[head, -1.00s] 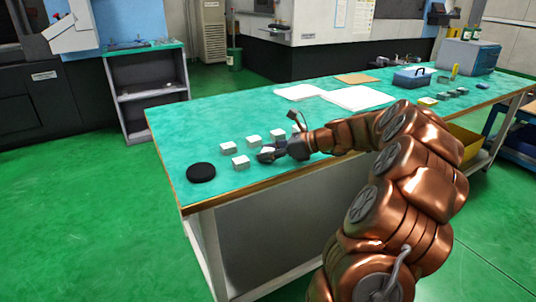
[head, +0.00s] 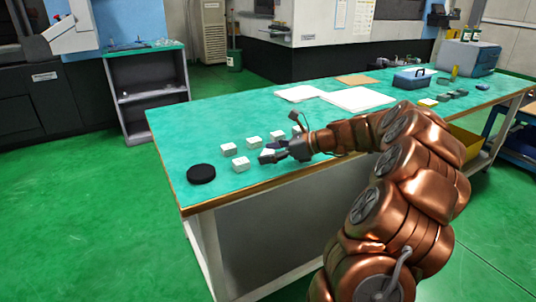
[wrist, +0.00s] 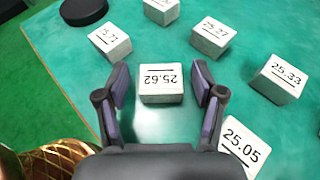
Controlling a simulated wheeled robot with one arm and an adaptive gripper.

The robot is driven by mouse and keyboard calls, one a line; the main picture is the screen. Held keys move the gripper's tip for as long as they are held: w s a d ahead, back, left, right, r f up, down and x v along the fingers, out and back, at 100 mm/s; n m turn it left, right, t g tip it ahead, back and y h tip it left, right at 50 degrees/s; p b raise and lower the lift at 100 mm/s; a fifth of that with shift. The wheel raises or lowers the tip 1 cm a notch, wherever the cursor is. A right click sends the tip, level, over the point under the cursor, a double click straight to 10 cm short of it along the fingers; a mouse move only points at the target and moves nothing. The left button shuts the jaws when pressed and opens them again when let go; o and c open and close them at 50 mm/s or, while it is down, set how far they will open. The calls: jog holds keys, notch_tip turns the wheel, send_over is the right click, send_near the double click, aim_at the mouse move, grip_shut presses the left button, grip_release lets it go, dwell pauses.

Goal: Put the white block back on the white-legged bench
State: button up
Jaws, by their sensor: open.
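The white-legged bench (head: 225,105) has a green top and carries several white blocks near its front left. In the wrist view my gripper (wrist: 160,75) is open, with one finger on each side of a white block (wrist: 161,84) marked 25.62. Gaps show between this block and both fingers, and it sits flat on the green top. In the head view my gripper (head: 270,153) is low over the bench and partly hides this block (head: 267,153).
Other white blocks stand close by, marked 25.21 (wrist: 110,41), 25.27 (wrist: 210,37), 25.33 (wrist: 277,79) and 25.05 (wrist: 240,145). A black disc (head: 201,173) lies near the left edge. White papers (head: 357,98) and a blue box (head: 413,78) are farther back.

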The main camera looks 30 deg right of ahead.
jog(key=p+v, duration=0.2)
jog(key=v, duration=0.9)
jog(key=shift+s+d, duration=0.2)
jog(key=shift+s, duration=0.05)
jog(key=s+a+f+n+g, duration=0.1)
jog(key=s+a+n+g, duration=0.3)
jog(key=a, duration=0.6)
jog(key=s+a+f+n+g, duration=0.1)
jog(key=a+f+n+g, duration=0.1)
jog(key=a+n, duration=0.5)
jog(key=s+a+f+n+g, duration=0.1)
jog(key=s+a+n+g, duration=0.15)
jog(key=a, duration=0.95)
jog(key=s+a+f+n+g+h, duration=0.3)
jog(key=s+a+n+h, duration=0.15)
jog(key=s+n, duration=0.35)
jog(key=s+d+f+n+h, duration=0.1)
jog(key=s+f+n+h, duration=0.1)
jog(key=s, duration=0.4)
jog(key=s+d+f+n+g+h, duration=0.1)
jog(key=s+f+n+h, duration=0.1)
jog(key=s+n, duration=0.2)
jog(key=s, duration=0.3)
jog(key=shift+f, duration=0.15)
jog(key=shift+d+n+g, duration=0.1)
jog(key=shift+n+g, duration=0.15)
notch_tip(320, 180, up, 26)
jog(key=t+p, duration=0.1)
jog(key=p, duration=2.3)
jog(key=shift+s+p, duration=0.4)
